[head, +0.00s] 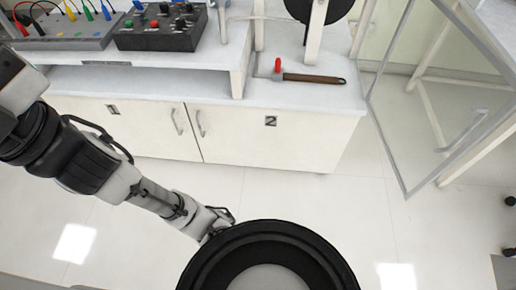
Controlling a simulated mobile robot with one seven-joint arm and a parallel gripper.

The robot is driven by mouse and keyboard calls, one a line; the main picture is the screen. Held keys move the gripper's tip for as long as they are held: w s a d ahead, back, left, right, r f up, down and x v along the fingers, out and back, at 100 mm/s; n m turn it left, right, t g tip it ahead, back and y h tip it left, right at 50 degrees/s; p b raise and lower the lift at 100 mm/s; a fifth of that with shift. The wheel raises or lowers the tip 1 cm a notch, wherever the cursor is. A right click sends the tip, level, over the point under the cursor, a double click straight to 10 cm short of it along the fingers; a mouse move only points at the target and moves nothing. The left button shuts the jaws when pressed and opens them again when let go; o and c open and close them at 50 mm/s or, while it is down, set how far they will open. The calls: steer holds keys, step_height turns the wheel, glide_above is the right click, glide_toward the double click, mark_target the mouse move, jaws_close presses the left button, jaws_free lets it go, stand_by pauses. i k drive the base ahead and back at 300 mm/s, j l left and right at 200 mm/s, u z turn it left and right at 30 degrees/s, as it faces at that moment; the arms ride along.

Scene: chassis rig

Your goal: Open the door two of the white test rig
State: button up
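The white test rig (205,92) has two cabinet doors below its worktop. Door two (300,143), marked with a dark "2", is the right one and looks shut. Its curved metal handle (200,124) is near its left edge. Door one (135,122), marked "1", is beside it on the left, also shut, with its handle (177,122) near its right edge. My gripper (222,222) is low in front of the doors, over the floor, apart from both handles. Its fingers are small and partly hidden by the dark round shape at the bottom, so their opening is unclear.
A clear framed panel (430,100) stands open at the right. The floor (310,200) before the doors is clear.

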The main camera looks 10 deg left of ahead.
mark_target(263, 138)
steer(key=k+j, duration=0.2)
steer(key=i+j, duration=0.1)
steer(key=j, duration=0.35)
steer(key=i+j, duration=0.15)
steer(key=j, duration=0.35)
steer(key=i+j, duration=0.1)
steer(key=j, duration=0.35)
steer(key=i, duration=0.5)
